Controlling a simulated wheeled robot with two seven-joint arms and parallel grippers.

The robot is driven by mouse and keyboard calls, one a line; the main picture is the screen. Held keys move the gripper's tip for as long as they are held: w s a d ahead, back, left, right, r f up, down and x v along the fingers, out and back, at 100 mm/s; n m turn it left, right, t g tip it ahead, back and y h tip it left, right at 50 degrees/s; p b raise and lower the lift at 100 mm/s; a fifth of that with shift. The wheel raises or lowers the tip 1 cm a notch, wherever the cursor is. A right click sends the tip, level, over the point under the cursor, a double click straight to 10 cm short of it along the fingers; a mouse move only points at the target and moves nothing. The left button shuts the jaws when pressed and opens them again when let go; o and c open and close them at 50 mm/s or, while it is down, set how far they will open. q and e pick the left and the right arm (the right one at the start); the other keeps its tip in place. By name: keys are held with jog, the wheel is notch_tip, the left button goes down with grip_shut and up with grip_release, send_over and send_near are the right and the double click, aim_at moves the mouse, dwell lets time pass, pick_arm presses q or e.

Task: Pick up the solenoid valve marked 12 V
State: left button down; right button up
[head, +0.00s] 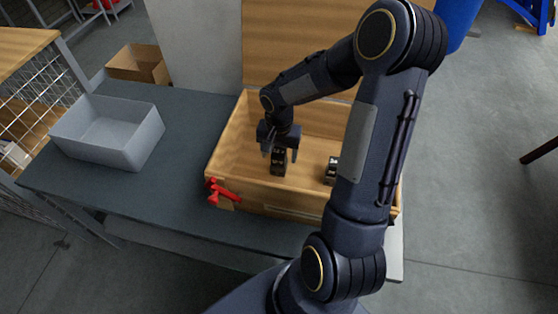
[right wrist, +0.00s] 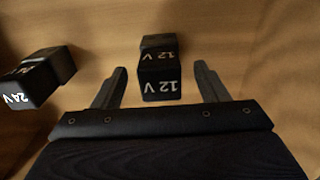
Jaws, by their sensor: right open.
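In the head view the valve below my right gripper (head: 278,162) stands on the floor of the wooden box (head: 232,148). My right gripper (head: 280,150) is open, and in the right wrist view its two fingers (right wrist: 160,88) lie on either side of the 12 V valve, with gaps on both sides. A second black valve marked 24 V (right wrist: 40,77) lies to the left in that view. My left gripper is not in view.
The other valve in the head view (head: 331,170) is in the box near my right arm. Red clamps (head: 221,191) sit at the box's front left corner. A grey bin (head: 108,133) stands on the left of the dark table (head: 185,125), with clear tabletop between.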

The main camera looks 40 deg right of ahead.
jog(key=shift+f, duration=0.75)
grip_shut()
jog(key=shift+r, duration=0.1)
